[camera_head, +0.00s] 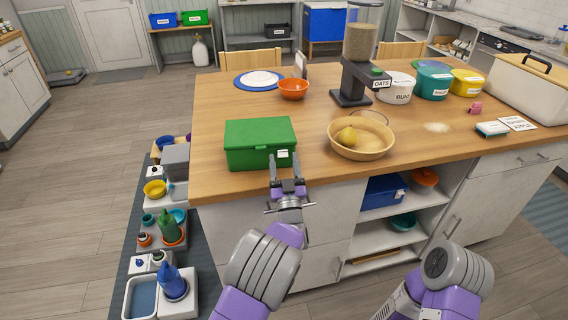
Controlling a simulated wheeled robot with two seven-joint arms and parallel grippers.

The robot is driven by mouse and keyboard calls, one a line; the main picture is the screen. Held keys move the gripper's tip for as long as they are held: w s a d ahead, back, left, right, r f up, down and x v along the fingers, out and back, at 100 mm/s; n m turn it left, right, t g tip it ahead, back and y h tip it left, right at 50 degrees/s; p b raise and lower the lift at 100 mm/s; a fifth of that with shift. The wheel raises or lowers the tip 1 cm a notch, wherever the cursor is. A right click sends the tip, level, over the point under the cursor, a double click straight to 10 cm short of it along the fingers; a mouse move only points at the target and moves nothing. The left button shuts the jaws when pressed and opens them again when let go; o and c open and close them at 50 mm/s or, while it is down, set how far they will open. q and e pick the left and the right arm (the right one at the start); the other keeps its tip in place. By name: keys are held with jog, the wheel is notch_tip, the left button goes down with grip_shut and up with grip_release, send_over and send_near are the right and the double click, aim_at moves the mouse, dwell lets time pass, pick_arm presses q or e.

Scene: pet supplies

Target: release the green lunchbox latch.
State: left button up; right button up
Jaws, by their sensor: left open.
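The green lunchbox (260,134) sits closed on the near left part of the wooden table. A small white latch (283,154) is on its front face, toward the right. My left gripper (286,164) is open at the table's front edge, just in front of the box. Its two fingertips point at the latch, one on each side of it in the picture. I cannot tell whether they touch it. My right arm shows at the lower right, but its fingers are not seen.
A tan bowl (361,138) with a yellow fruit stands right of the lunchbox. An orange bowl (293,89), a blue plate (243,82) and an oats dispenser (353,80) stand behind. Shelves under the table (210,184) hold a blue box (380,192). Bare tabletop lies left of the lunchbox.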

pick_arm(q)
jog(key=p+v, duration=0.1)
jog(key=v, duration=0.6)
jog(key=shift+s+f, duration=0.15)
jog(key=shift+s, duration=0.05)
jog(key=shift+d, duration=0.1)
